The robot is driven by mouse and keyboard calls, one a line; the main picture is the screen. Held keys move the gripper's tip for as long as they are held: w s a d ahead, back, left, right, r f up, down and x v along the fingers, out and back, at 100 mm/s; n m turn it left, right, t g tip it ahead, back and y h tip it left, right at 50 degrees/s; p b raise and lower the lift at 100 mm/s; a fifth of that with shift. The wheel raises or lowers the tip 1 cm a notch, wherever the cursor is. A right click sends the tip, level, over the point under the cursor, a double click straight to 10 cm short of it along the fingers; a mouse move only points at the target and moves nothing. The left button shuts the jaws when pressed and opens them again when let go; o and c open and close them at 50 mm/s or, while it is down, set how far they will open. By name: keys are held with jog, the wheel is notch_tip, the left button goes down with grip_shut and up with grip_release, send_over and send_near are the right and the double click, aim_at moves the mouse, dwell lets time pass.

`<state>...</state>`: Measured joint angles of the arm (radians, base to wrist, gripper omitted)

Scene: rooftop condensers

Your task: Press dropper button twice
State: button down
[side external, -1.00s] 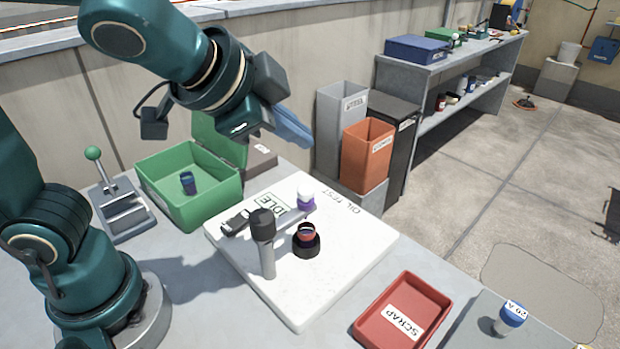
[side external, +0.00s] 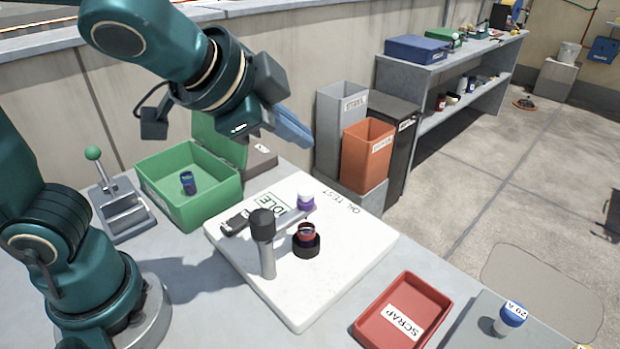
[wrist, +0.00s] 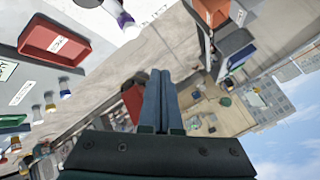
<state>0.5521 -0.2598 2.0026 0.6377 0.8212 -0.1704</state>
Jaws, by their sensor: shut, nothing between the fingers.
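The white test board (side external: 330,285), marked OIL TEST, lies on the table in the side external view. On it stands a grey post with a dark round top (side external: 262,240), perhaps the dropper. Behind it are a small IDLE display (side external: 274,204) and a white-and-purple capped piece (side external: 306,200). A vial with a reddish band sits in a black round holder (side external: 306,246) right of the post. I cannot tell which part is the button. My gripper (side external: 305,140) is shut and empty, in the air above the back of the board, touching nothing. Its closed fingers also show in the wrist view (wrist: 159,100).
A green open box (side external: 170,203) holding a dark vial and a lever device (side external: 122,215) stand left. A red SCRAP tray (side external: 362,328) lies at front right, near a blue-capped vial (side external: 514,315). Bins (side external: 355,172) stand behind. Air above the board is clear.

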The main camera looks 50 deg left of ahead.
aim_at(306, 192)
dwell(0.4)
notch_tip(306, 192, up, 4)
jog(key=shift+f, duration=0.1)
dwell(0.4)
jog(key=shift+f, duration=4.45)
jog(key=shift+f, duration=0.4)
